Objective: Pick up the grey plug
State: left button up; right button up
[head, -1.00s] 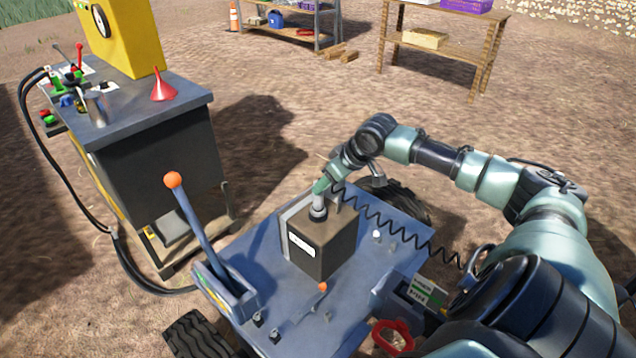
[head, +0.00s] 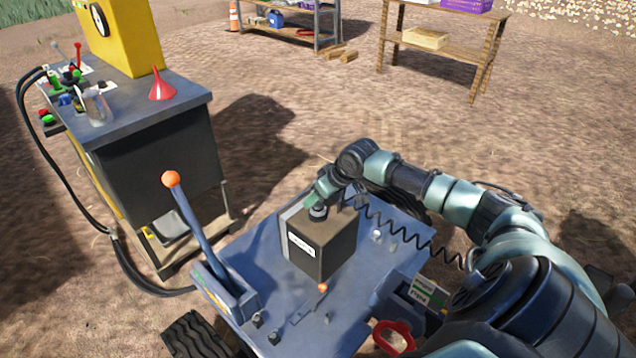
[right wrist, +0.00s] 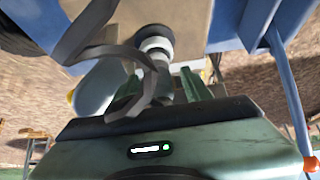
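The grey plug (head: 318,212) stands upright on top of a dark brown box (head: 327,245). In the right wrist view the plug (right wrist: 155,45) shows as a light grey cylinder with a dark ring against the box top. My right gripper (head: 316,197) is over the plug from above, and its green fingers (right wrist: 163,88) stand apart on either side of it. Whether they touch it is hard to see. A dark coiled cable (head: 385,222) runs from near the gripper to the right; a dark loop crosses the wrist view. My left gripper is not in view.
The box stands on a blue-grey cart top (head: 260,258) with an orange-knobbed lever (head: 193,225) at its left and a red handle (head: 394,338) at its front right. A dark cabinet (head: 160,160) with a red funnel (head: 162,85) stands at the left. Shelves are behind.

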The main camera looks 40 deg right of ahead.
grip_shut()
jog(key=shift+r, duration=0.1)
notch_tip(320, 180, up, 20)
jog(key=shift+p, duration=0.35)
jog(key=shift+a, duration=0.1)
